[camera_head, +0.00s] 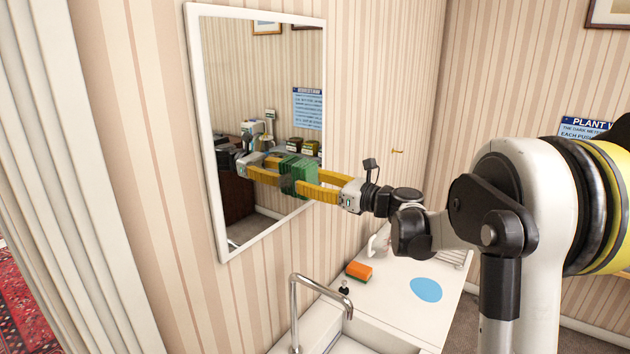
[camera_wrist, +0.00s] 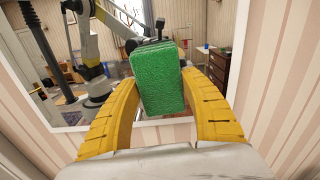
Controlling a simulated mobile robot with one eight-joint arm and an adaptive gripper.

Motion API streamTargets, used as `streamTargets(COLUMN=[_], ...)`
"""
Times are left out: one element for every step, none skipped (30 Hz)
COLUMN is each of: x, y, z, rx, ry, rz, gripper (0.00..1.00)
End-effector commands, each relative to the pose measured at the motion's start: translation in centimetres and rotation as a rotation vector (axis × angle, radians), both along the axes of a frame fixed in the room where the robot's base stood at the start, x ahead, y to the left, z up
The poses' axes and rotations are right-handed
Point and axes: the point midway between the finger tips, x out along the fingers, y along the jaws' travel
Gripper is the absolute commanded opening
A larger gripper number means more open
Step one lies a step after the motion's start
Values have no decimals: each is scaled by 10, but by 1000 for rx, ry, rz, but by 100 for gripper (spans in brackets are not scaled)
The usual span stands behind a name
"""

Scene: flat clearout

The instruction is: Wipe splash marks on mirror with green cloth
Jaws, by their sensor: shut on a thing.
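The mirror (camera_head: 245,75) hangs on the striped wall in a white frame. My gripper (camera_head: 302,182) has yellow fingers and is shut on the folded green cloth (camera_head: 296,176), holding it up at the mirror's lower right part. The cloth also shows in the wrist view (camera_wrist: 160,76), upright between the two fingers and in front of the mirror glass. I cannot tell whether it touches the glass. A reflection of my arm, fingers and the cloth shows in the mirror. I cannot make out splash marks on the glass.
Below the mirror are a sink (camera_head: 385,338) and a curved metal tap (camera_head: 322,281). An orange sponge (camera_head: 359,271) and a blue round mat (camera_head: 426,289) lie on the white counter (camera_head: 400,268). A white curtain or panel (camera_head: 68,130) stands at the left.

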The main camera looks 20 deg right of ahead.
Motion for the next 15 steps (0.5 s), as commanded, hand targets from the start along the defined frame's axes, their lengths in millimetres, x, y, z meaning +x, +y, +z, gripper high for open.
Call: streamTargets(x=[-4,-6,-8,-10,-12,-14,-15,-15,-16,-16,-17,-17,-18,-19,-21], y=[6,8,11,13,15,17,19,19,20,21,21,22,24,25,28], z=[0,0,0,0,0,0,0,0,0,0,0,0,0,0,0], rx=[0,0,0,0,0,0,0,0,0,0,0,0,0,0,0], ry=[0,0,0,0,0,0,0,0,0,0,0,0,0,0,0], rz=[4,4,4,4,3,3,2,2,2,2,1,2,2,2,3], gripper=[28,28,28,28,28,28,28,28,28,28,28,28,28,28,28])
